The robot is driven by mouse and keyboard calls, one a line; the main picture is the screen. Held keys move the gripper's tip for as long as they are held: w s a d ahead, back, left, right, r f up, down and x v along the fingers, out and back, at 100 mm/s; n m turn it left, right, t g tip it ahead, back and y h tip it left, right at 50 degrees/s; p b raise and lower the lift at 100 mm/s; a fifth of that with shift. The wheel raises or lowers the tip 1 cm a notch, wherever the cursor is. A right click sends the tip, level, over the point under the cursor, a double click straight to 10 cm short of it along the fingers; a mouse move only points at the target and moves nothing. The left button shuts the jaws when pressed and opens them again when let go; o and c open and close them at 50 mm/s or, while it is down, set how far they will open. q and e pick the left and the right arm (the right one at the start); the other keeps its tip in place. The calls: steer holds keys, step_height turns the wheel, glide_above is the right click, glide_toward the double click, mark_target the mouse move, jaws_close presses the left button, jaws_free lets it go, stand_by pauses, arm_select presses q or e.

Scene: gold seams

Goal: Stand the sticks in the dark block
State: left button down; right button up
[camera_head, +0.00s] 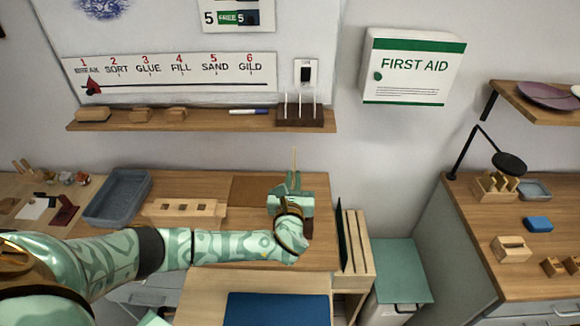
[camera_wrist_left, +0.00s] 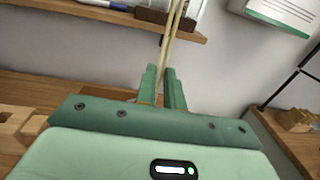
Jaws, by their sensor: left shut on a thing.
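My left gripper (camera_head: 293,180) is shut on a thin pale stick (camera_head: 294,158), which points upward above the worktop. In the left wrist view the gripper (camera_wrist_left: 165,95) shows the stick (camera_wrist_left: 169,45) rising from between its fingers, slightly tilted; a second thin line runs close beside it, and I cannot tell whether it is another stick. A dark block (camera_head: 300,123) sits at the right end of the wall shelf, with three thin white sticks (camera_head: 300,105) upright in it. The held stick is below and apart from that block. My right gripper is not in view.
The wall shelf (camera_head: 200,121) also holds wooden blocks and a marker. On the worktop are a grey bin (camera_head: 92,211), a pale block with square holes (camera_head: 162,208), and a dark item (camera_head: 319,226) partly hidden by my gripper. Upright boards (camera_head: 362,250) stand to the right.

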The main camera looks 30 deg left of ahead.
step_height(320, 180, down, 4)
steer(key=b, duration=0.3)
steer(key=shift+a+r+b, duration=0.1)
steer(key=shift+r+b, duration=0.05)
steer(key=shift+b, duration=0.25)
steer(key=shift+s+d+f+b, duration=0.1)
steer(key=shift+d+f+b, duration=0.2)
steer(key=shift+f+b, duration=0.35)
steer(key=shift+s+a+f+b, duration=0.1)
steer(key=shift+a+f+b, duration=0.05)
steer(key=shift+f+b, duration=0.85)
stand_by(0.4)
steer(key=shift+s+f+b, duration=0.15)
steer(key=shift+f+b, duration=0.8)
stand_by(0.4)
